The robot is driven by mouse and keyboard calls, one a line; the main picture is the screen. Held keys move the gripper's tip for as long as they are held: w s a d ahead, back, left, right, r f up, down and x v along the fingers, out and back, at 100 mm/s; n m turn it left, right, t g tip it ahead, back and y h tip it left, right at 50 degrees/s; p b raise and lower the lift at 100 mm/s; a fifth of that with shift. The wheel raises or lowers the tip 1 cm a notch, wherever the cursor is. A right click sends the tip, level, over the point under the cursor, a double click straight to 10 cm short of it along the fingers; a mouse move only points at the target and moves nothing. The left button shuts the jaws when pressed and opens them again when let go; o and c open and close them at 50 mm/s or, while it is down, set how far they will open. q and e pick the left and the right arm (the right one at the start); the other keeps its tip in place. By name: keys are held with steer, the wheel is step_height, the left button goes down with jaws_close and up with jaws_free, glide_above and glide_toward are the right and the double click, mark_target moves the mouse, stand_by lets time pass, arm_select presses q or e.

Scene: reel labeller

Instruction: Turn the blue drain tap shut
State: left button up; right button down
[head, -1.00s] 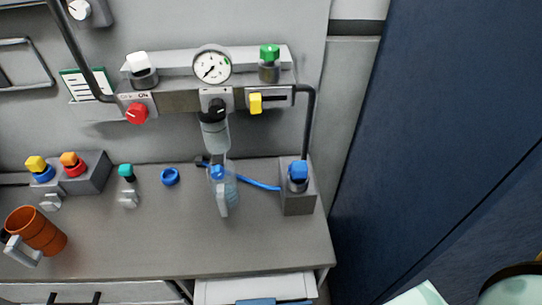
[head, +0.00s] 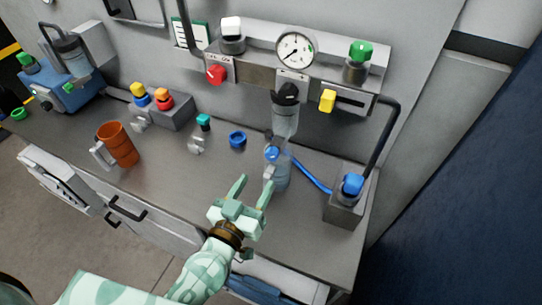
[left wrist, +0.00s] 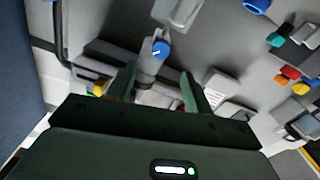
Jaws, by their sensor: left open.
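A blue tap (head: 271,153) sits under the clear bowl (head: 285,120) that hangs from the wall rail. A clear, bottle-like vessel with a grey part shows at and below it. In the left wrist view a blue knob with a white mark (left wrist: 160,48) lies beyond the fingers, roughly between them. My left gripper (head: 254,190) is open and empty, in front of and a little below the tap, apart from it. Its two fingers also show in the left wrist view (left wrist: 155,88). My right gripper is out of view.
Another blue knob (head: 352,184) tops a grey block at the right. A blue hose (head: 312,174) runs towards that block. A blue ring (head: 238,139), a teal-topped part (head: 203,122) and an orange mug (head: 118,145) stand to the left. The front middle of the bench is clear.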

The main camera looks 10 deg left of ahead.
mark_target(270, 157)
arm_select(q)
steer(key=w, duration=0.3)
steer(key=w+d, duration=0.1)
steer(key=w, duration=0.5)
steer(key=shift+d, duration=0.25)
steer(key=c, duration=1)
